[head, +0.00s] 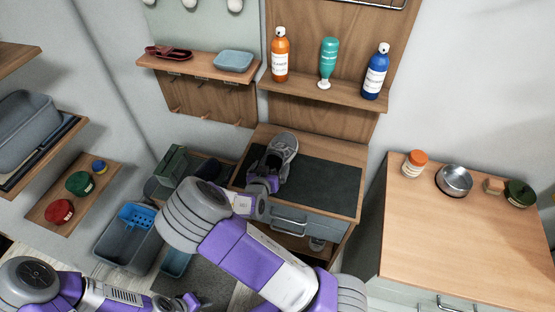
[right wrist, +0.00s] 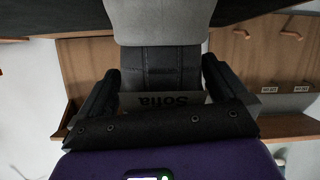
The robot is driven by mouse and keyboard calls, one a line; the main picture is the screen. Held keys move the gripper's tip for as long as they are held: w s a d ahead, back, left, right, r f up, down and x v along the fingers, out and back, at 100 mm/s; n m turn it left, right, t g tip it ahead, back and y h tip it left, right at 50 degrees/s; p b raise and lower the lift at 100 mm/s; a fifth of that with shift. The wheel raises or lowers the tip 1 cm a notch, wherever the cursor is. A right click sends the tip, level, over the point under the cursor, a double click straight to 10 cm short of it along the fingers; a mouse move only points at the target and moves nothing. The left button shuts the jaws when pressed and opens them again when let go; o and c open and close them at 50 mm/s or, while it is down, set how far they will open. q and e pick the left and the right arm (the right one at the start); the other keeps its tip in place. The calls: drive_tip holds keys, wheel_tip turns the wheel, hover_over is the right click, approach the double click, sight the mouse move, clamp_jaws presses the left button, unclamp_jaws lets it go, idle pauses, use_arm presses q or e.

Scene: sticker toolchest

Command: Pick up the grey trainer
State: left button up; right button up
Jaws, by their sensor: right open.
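The grey trainer (head: 285,144) stands on the dark mat on top of the wooden cabinet. My right gripper (head: 267,183) is at the near end of the trainer. In the right wrist view, the trainer (right wrist: 160,60) lies between the two spread fingers of my right gripper (right wrist: 162,85), with gaps at its sides. An upside-down label reading "Sofia" shows behind the gripper's palm edge. My left gripper (head: 188,303) is low at the bottom of the head view, away from the trainer, and its fingers are too small to read.
The dark mat (head: 335,182) has free room right of the trainer. A shelf (head: 310,90) with orange, teal and blue bottles is behind. A counter (head: 430,225) with jars and a metal bowl is at right. Grey bins (head: 125,250) stand at lower left.

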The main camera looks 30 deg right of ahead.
drive_tip(key=shift+w+d, duration=0.1)
drive_tip(key=c, duration=1.1)
